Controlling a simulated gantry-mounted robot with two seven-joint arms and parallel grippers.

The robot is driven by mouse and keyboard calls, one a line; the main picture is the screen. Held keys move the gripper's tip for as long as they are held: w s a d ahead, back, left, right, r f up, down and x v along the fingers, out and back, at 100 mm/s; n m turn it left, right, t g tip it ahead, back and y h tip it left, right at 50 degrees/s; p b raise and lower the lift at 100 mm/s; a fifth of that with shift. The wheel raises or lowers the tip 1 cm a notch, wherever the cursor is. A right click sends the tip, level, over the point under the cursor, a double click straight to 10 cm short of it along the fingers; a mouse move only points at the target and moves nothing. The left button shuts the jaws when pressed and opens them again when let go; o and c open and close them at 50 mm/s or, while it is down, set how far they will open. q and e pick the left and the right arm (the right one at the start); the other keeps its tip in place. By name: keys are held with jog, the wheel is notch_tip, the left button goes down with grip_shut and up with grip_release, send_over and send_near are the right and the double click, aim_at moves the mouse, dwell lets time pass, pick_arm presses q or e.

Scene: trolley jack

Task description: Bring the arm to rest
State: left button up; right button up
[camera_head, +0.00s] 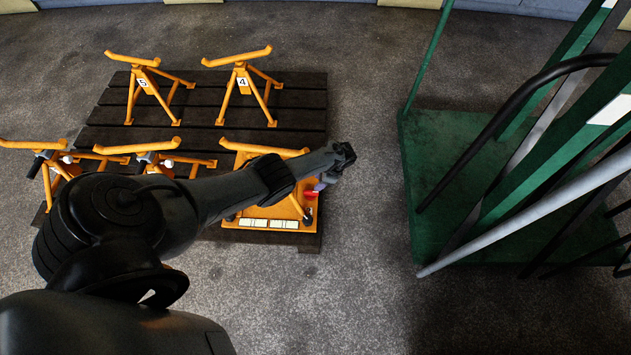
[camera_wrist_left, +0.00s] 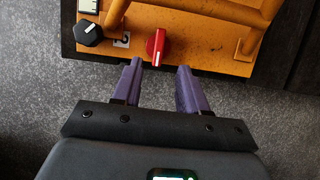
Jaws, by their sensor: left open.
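The orange trolley jack (camera_head: 268,213) stands at the near right corner of the dark slatted pallet (camera_head: 205,95), partly hidden by my left arm. My left gripper (camera_head: 327,181) is at the jack's right side. In the left wrist view, its two purple fingers (camera_wrist_left: 159,72) are spread with nothing between them that I can see being held. A red knob (camera_wrist_left: 157,46) on the orange body (camera_wrist_left: 200,38) shows just beyond the fingertips, roughly in line with the gap. A black knob (camera_wrist_left: 88,33) sits to its left. Whether a finger touches the red knob cannot be told. My right gripper is out of view.
Orange stands numbered 5 (camera_head: 142,83) and 4 (camera_head: 242,82) stand at the back of the pallet. More orange stands (camera_head: 60,165) are at the left, partly behind my arm. A green cart (camera_head: 440,150) with long bars is at the right. Bare floor (camera_head: 365,240) lies between.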

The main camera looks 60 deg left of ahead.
pick_arm(q)
jog(key=shift+w+d+r, duration=0.15)
jog(key=shift+w+r, duration=0.05)
jog(key=shift+r, duration=0.5)
